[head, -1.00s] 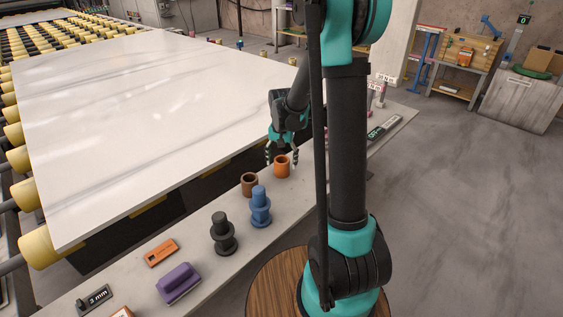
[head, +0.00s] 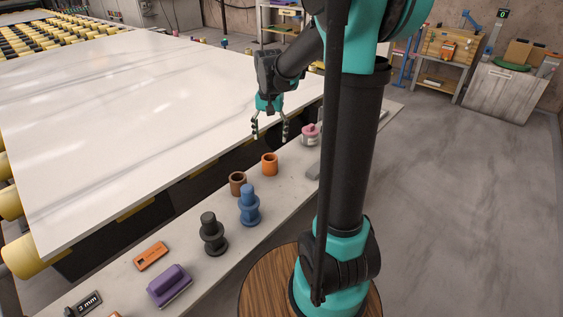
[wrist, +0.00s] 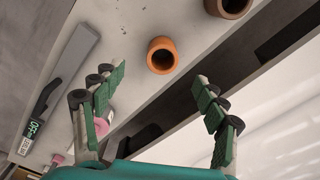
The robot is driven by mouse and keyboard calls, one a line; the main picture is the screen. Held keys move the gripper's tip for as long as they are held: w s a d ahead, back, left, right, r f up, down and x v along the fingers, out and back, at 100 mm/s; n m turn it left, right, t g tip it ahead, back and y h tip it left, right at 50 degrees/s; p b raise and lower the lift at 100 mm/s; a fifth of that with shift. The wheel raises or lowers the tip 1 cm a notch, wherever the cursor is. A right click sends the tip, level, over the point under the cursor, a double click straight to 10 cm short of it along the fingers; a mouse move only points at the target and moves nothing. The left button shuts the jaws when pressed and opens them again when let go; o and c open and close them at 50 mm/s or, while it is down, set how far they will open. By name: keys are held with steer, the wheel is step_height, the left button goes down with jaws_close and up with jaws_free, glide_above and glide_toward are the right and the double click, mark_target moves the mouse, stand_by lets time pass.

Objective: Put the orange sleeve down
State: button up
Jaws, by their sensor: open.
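The orange sleeve (head: 270,164) stands upright on the grey ledge beside the stone slab. In the wrist view the orange sleeve (wrist: 162,55) shows its open top, beyond and between the fingertips, touching neither. My gripper (head: 270,134) is open and empty, raised above and behind the sleeve near the slab's edge. In the wrist view my gripper (wrist: 158,82) shows both fingers spread wide apart.
A brown sleeve (head: 237,183) stands just left of the orange one. A blue spool-shaped piece (head: 249,206) and a black one (head: 213,235) stand nearer. A pink-topped item (head: 310,134) is behind. The white slab (head: 130,110) lies left.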

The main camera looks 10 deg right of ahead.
steer(key=s+d+f+n+t, duration=0.2)
steer(key=s+f, duration=0.2)
steer(key=s, duration=0.6)
steer(key=s+d+f+n+t, duration=0.1)
steer(key=s+f, duration=0.4)
steer(key=s, duration=0.5)
steer(key=shift+s+d+f+n+t, duration=0.3)
steer(key=shift+s+d+n+t, duration=0.15)
steer(key=shift+n, duration=0.25)
